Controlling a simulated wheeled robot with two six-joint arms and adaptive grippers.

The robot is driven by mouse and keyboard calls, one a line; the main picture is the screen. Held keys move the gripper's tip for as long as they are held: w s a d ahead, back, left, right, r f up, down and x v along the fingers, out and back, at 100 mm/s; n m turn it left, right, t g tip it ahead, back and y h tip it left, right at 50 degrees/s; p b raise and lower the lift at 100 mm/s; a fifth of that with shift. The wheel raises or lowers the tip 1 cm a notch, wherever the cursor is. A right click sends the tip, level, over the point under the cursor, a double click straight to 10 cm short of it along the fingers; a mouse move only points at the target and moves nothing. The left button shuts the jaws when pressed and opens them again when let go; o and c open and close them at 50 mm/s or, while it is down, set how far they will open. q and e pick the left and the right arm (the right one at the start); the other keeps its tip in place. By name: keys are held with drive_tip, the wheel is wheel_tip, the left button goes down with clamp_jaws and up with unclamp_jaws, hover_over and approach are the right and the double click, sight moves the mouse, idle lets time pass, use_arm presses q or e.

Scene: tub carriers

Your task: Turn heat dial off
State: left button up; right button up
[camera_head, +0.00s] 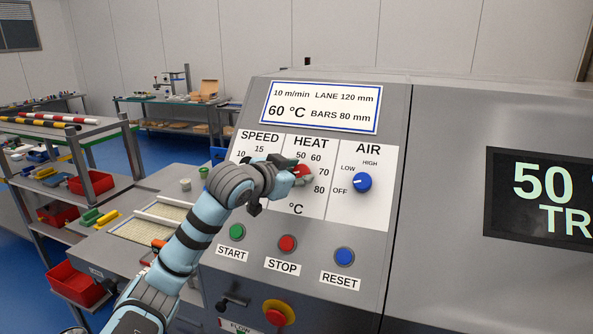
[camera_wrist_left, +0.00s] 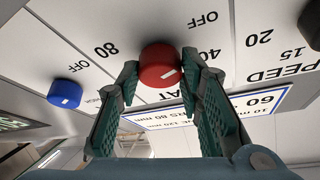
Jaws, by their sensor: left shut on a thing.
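The red heat dial (camera_head: 302,170) sits in the HEAT panel, partly hidden by my left gripper (camera_head: 294,169) in the head view. In the left wrist view the red dial (camera_wrist_left: 160,62) shows between the two green fingers of my left gripper (camera_wrist_left: 161,80), which is shut on it. The dial's white mark points to the lower right in that view, not towards the OFF print (camera_wrist_left: 203,20). The 80 print (camera_wrist_left: 107,49) and 40 print (camera_wrist_left: 208,55) lie on either side. The right gripper is not in view.
The blue air dial (camera_head: 362,182) stands to the right of the heat dial. Green START (camera_head: 237,232), red STOP (camera_head: 287,243) and blue RESET (camera_head: 344,257) buttons lie below. A red emergency knob (camera_head: 277,314) sits lower.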

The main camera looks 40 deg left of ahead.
use_arm(q)
drive_tip(key=shift+r, duration=0.1)
drive_tip(key=o, duration=0.9)
drive_tip(key=shift+o, duration=1.3)
drive_tip(key=shift+w, duration=0.15)
drive_tip(key=v, duration=0.7)
drive_tip(key=shift+s, duration=0.3)
drive_tip(key=shift+w, duration=0.15)
